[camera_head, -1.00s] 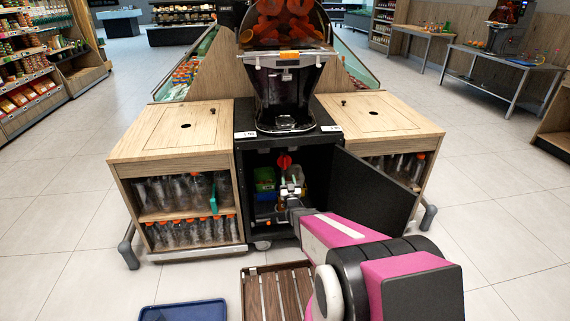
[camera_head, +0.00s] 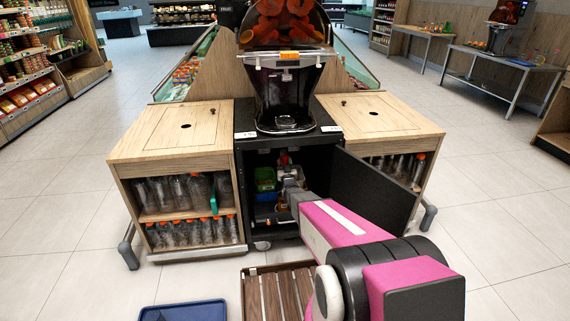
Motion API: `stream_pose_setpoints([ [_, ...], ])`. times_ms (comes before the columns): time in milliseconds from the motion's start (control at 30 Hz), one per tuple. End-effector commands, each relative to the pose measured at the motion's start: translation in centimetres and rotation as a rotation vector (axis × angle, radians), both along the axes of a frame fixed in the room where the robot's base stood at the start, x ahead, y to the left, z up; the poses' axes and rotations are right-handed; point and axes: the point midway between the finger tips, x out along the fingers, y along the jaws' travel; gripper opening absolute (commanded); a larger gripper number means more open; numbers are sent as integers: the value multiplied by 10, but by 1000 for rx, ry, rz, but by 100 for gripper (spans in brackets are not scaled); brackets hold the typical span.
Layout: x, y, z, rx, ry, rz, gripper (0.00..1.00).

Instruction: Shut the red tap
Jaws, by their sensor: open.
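The red tap (camera_head: 284,155) is inside the open black cabinet (camera_head: 240,205) under the juicer. Only a small patch of red shows, as my gripper (camera_head: 284,166) covers most of it. My arm reaches in through the cabinet opening from the front right. The gripper is open, with its fingers at the tap or just in front of it. I cannot tell whether they touch the tap or which way its handle is turned.
The black cabinet door (camera_head: 372,190) stands open to the right of my arm. A green box (camera_head: 264,179) is inside, left of the gripper. A slatted wooden crate (camera_head: 283,292) and a blue tray (camera_head: 190,311) lie in front. Bottle shelves (camera_head: 187,190) flank the cabinet.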

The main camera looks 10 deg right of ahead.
Motion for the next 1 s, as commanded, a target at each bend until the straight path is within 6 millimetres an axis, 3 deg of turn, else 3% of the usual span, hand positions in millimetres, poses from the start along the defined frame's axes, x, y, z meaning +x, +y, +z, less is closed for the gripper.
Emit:
stream_pose_setpoints([
  [100,0,0,0,0,0,0,40],
  [167,0,0,0,0,0,0,24],
  [233,0,0,0,0,0,0,1],
  [267,0,0,0,0,0,0,0],
  [667,-1,0,0,-46,0,-1,0],
  [1000,-1,2,0,-280,0,0,0],
])
